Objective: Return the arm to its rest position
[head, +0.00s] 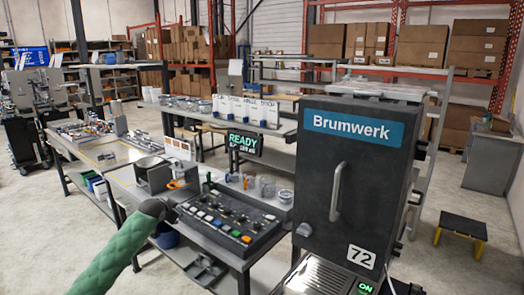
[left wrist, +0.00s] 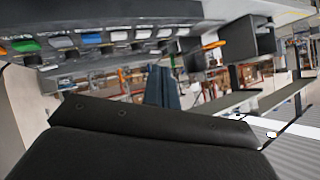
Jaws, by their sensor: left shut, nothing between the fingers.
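My left arm, in a green sleeve (head: 115,250), comes in from the lower left of the head view. Its dark wrist end stops in front of the left edge of the control panel (head: 235,220). In the left wrist view my left gripper (left wrist: 161,85) shows as two dark fingers close together, with nothing between them. The panel's coloured buttons show above the gripper in that view, apart from the fingers. My right gripper is not in view.
A dark Brumwerk cabinet (head: 345,185) with a vertical handle (head: 337,192) stands right of the panel. A grey open bin (head: 152,175) sits behind the wrist. A READY display (head: 244,143) and several cups stand behind the panel. A yellow-legged step stool (head: 462,228) is at right.

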